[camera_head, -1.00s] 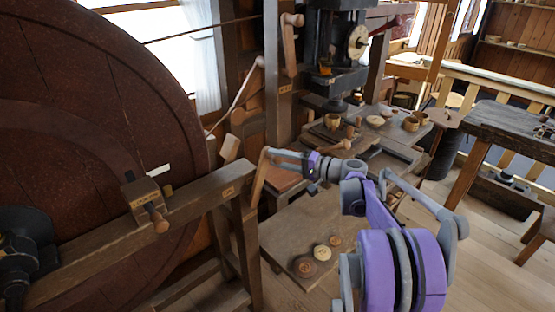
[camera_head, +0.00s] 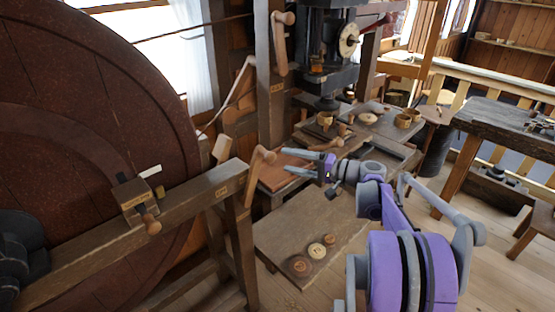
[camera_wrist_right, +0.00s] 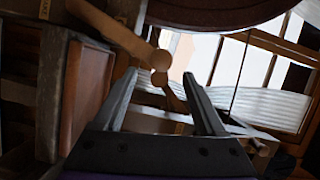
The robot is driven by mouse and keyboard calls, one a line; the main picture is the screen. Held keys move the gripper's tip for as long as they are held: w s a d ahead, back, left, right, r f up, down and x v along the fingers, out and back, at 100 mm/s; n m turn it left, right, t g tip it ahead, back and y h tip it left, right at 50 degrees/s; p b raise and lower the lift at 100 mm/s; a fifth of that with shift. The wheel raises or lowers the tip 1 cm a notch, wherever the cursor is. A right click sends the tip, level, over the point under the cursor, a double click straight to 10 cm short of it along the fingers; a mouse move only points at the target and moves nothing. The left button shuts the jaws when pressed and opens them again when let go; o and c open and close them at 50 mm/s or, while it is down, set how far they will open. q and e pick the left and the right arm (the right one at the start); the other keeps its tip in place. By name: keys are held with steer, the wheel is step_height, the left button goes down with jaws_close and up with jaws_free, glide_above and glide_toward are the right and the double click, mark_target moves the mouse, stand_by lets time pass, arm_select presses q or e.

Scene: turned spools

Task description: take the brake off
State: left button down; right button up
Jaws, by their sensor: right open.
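A wooden lever (camera_head: 258,165) with a round knob stands at the right end of the wheel's beam (camera_head: 180,203). A knobbed wooden lever (camera_wrist_right: 115,35) also shows in the right wrist view, its end seen between and beyond my fingers. My right gripper (camera_head: 288,160) is open and empty, its fingertips a little right of the lever's knob in the head view. A clamp-like wooden block (camera_head: 132,196) with a turned handle sits on the beam against the big dark red wheel (camera_head: 90,90). I cannot tell which part is the brake. My left gripper is not in view.
Another wooden lever (camera_head: 279,60) hangs on the upright post. Behind my gripper is a bench (camera_head: 385,125) with turned pieces. Below lies a board (camera_head: 300,225) with several round buttons.

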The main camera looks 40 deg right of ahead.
steer(key=v, duration=0.4)
steer(key=shift+s, duration=0.15)
stand_by(0.4)
steer(key=s+a+f+n+g+h+p, duration=0.15)
steer(key=a+f+g, duration=0.25)
steer(key=a, duration=0.8)
steer(key=s+a+f+n+g+p, duration=0.15)
steer(key=a+f+g, duration=0.25)
steer(key=a, duration=0.8)
steer(key=s+a+f+n+g+h+p, duration=0.1)
steer(key=s+a+f+n+h, duration=0.2)
steer(key=s, duration=0.5)
steer(key=s+a+f+n+g+h, duration=0.1)
steer(key=s+a+f+n+h, duration=0.2)
steer(key=s, duration=0.5)
steer(key=shift+s+a+n+p, duration=0.15)
steer(key=shift+a+n+p, duration=0.2)
steer(key=shift+a+n, duration=0.55)
steer(key=shift+d+f, duration=0.1)
